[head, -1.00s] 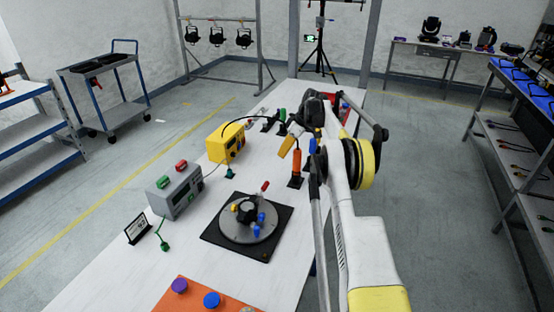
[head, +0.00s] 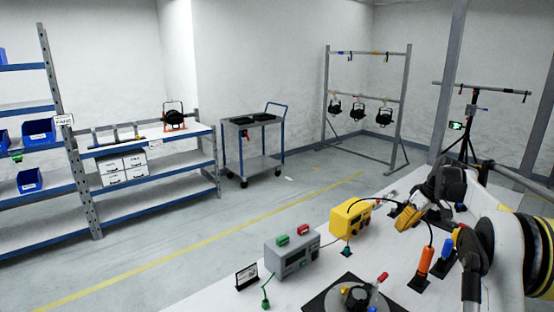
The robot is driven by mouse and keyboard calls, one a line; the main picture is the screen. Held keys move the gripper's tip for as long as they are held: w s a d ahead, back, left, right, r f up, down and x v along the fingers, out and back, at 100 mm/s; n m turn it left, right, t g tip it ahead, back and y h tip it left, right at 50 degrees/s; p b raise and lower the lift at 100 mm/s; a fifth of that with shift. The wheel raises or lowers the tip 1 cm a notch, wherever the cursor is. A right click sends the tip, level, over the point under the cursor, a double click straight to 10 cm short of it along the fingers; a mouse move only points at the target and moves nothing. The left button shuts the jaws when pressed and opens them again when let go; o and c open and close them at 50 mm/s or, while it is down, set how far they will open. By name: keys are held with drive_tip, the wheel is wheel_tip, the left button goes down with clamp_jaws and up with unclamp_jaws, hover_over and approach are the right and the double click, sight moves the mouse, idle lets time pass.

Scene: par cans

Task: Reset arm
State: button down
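My arm comes in from the right edge of the head view. My gripper (head: 428,205) is a dark shape low over the far part of the white table (head: 320,285). A yellow piece (head: 408,217) shows at or beside its end; I cannot tell whether it is held or part of the gripper. The fingertips are too small and dark to tell open from shut. The yellow box (head: 350,217) stands left of it. An orange-handled tool (head: 426,261) stands upright in a dark base in front of it.
A grey meter box (head: 291,254) and a black turntable plate (head: 330,298) are on the table. Beyond are a dark-topped cart (head: 250,120), a lamp rack (head: 365,98) with three hanging cans, and shelving (head: 150,150) with another can (head: 174,116). The floor between is clear.

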drive_tip(key=s+a+r+m+t+h+b, duration=0.1)
drive_tip(key=s+a+r, duration=0.5)
drive_tip(key=s+a, duration=0.2)
drive_tip(key=s+a+r+m+h, duration=0.1)
drive_tip(key=s+a+r+m, duration=0.1)
drive_tip(key=s+a+r, duration=0.55)
drive_tip(key=s+a+f+m+t, duration=0.1)
drive_tip(key=s+a+f, duration=0.2)
drive_tip(key=s, duration=0.5)
drive_tip(key=s+a+f+t+b, duration=0.1)
drive_tip(key=s+a+f, duration=0.2)
drive_tip(key=s, duration=0.6)
drive_tip(key=s+a+f+m+t+h, duration=0.1)
drive_tip(key=s+a+f, duration=0.2)
drive_tip(key=s, duration=0.6)
drive_tip(key=shift+f+m+b, duration=0.3)
drive_tip(key=shift+f+b, duration=0.05)
drive_tip(key=shift+f, duration=0.45)
drive_tip(key=shift+d, duration=0.1)
